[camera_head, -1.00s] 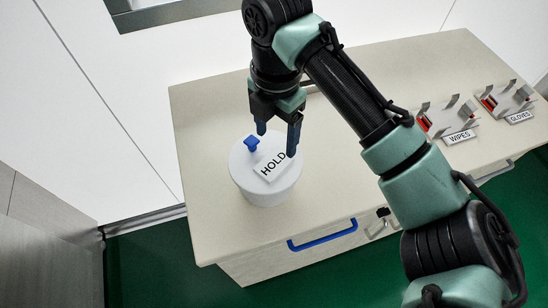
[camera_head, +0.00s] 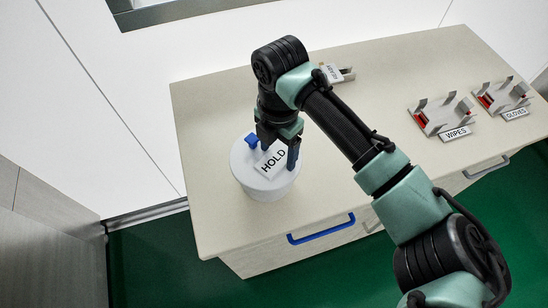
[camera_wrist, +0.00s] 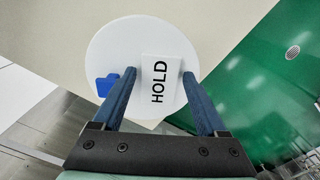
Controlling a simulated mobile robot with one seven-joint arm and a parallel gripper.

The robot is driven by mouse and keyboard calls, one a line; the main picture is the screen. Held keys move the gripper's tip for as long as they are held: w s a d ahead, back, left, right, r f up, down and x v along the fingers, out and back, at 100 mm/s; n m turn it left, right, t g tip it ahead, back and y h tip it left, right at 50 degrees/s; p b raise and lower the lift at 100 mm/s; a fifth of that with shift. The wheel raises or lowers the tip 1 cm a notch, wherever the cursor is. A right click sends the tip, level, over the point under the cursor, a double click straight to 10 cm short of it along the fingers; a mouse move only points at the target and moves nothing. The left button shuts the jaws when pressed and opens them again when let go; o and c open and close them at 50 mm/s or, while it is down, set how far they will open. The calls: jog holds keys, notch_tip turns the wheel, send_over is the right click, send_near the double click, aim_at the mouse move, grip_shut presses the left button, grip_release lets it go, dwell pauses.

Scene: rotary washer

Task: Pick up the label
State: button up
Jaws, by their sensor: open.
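The white label (camera_head: 271,160) reads "HOLD" and lies on the top of a round white canister (camera_head: 263,189) on the counter. My gripper (camera_head: 278,162) is open, with its two blue fingers pointing down on either side of the label. In the wrist view the label (camera_wrist: 160,84) shows between the two fingertips (camera_wrist: 158,74), and the canister's round white top (camera_wrist: 137,35) lies beneath. I cannot tell whether the fingers touch the label. A blue knob (camera_head: 251,140) stands on the canister top, beside the left finger in the wrist view.
The beige counter (camera_head: 210,130) has free room left of the canister. Metal holders marked "WIPES" (camera_head: 440,114) and "GLOVES" (camera_head: 503,97) stand at the right. Another labelled holder (camera_head: 335,73) is at the back, behind my arm. A blue drawer handle (camera_head: 322,231) juts from the front.

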aim_at(277, 157)
jog(key=shift+f, duration=0.1)
grip_shut()
notch_tip(277, 157, up, 12)
jog(key=w+f+p, duration=0.1)
jog(key=w+p, duration=0.1)
jog(key=p, duration=0.6)
jog(key=shift+s+f+b, duration=0.3)
jog(key=shift+s+f, duration=0.05)
jog(key=shift+f, duration=1.4)
jog(key=shift+s+f+b, duration=0.25)
jog(key=shift+s+f, duration=0.05)
jog(key=shift+f, duration=1.4)
jog(key=shift+s+f+b, duration=0.3)
jog(key=shift+s+f, duration=0.05)
jog(key=shift+f, duration=1.4)
